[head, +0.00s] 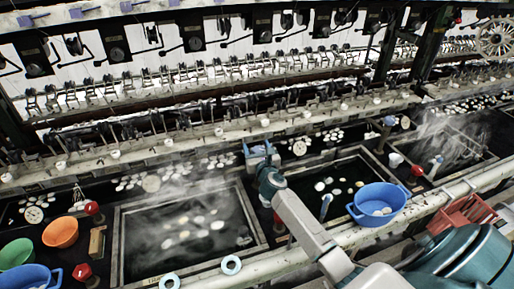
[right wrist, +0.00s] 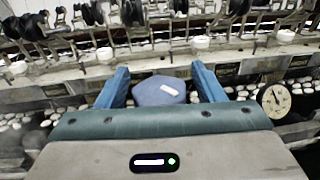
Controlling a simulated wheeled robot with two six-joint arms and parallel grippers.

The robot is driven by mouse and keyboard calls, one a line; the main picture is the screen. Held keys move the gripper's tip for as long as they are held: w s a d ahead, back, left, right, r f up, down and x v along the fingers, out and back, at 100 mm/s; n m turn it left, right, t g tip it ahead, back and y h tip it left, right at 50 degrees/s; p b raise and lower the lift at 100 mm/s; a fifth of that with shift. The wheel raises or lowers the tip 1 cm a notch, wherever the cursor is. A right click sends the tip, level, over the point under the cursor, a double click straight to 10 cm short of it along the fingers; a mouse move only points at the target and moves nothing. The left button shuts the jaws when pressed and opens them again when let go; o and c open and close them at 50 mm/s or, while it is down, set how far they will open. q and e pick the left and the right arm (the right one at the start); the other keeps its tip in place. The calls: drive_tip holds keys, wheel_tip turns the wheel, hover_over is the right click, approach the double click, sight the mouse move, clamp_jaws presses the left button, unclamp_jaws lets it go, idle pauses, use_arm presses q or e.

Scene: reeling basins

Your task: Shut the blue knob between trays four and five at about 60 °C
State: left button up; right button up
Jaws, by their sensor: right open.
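The blue knob (right wrist: 160,92) shows in the right wrist view as a rounded blue-grey piece with a white mark on top. My right gripper (right wrist: 161,72) is open, with one blue finger on each side of the knob and a visible gap on both sides. In the head view my right gripper (head: 259,150) is at the back edge between two dark trays, the left one (head: 118,235) and the right one (head: 368,152). There the gripper hides most of the knob. A round dial gauge (head: 300,148) stands just right of it; in the right wrist view this dial (right wrist: 274,99) is too small to read. My left gripper is out of view.
A blue basin (head: 378,203) sits at the right tray's front edge. Orange (head: 60,232) and green (head: 15,254) bowls stand at the left. Red knobs (head: 92,208) stand beside the trays. Steam rises over the left tray. A rail with reeling hardware (head: 200,137) runs behind the gripper.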

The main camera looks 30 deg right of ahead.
drive_tip(key=c, duration=1)
drive_tip(key=shift+o, duration=0.2)
drive_tip(key=shift+d+f+m+g+h+b, duration=0.15)
drive_tip(key=shift+m+g+h+b, duration=0.45)
drive_tip(key=shift+m+h+b, duration=0.6)
drive_tip(key=m+g+h+b, duration=0.1)
drive_tip(key=h, duration=0.1)
drive_tip(key=m+g+h+b, duration=0.1)
drive_tip(key=b, duration=0.1)
drive_tip(key=m+g+h+b, duration=0.2)
drive_tip(key=shift+s+d+f+h, duration=0.1)
drive_tip(key=shift+s+d+h, duration=0.1)
drive_tip(key=shift+s+h, duration=0.1)
drive_tip(key=shift+d+m+g+h+b, duration=0.1)
drive_tip(key=shift+m+g+h+b, duration=0.5)
drive_tip(key=shift+g+b, duration=0.35)
drive_tip(key=shift+s+r+g, duration=0.1)
drive_tip(key=shift+r+g, duration=0.1)
drive_tip(key=shift+g, duration=0.15)
